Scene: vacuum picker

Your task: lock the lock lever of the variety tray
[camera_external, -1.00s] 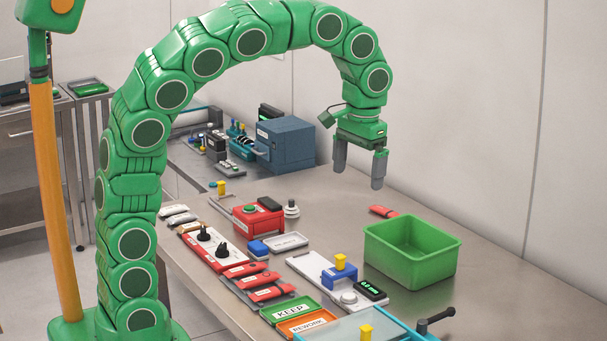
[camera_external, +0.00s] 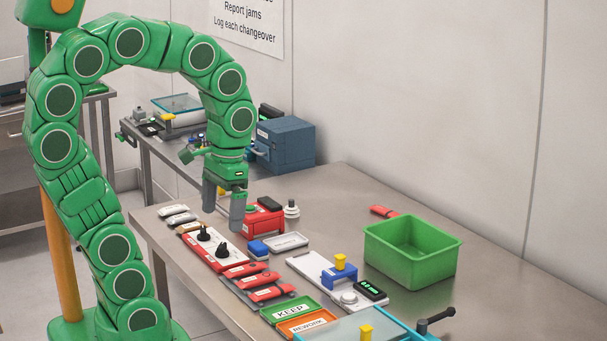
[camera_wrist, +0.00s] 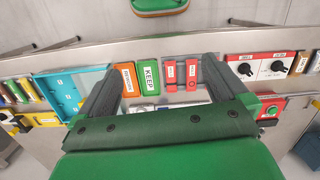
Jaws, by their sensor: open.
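The tray with a teal frame and clear top (camera_external: 350,326), which may be the variety tray, is cut off at the bottom of the external view. A yellow knob (camera_external: 366,332) stands on it, and a black-handled lever (camera_external: 437,316) sticks out at its right corner. I cannot tell which one is the lock lever. A teal-edged tray (camera_wrist: 42,76) shows at the left of the wrist view. My gripper (camera_external: 222,217) is open and empty, pointing down near the red box at the bench's far left part, well away from the tray. Its dark fingers also show in the wrist view (camera_wrist: 165,60).
A red box with a green button (camera_external: 262,218) stands beside my gripper. A panel with black knobs (camera_external: 215,248), red-handled tools (camera_external: 262,280), KEEP and REWORK trays (camera_external: 290,312) and a blue-clamped gauge (camera_external: 340,275) lie between. A green bin (camera_external: 410,250) stands right.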

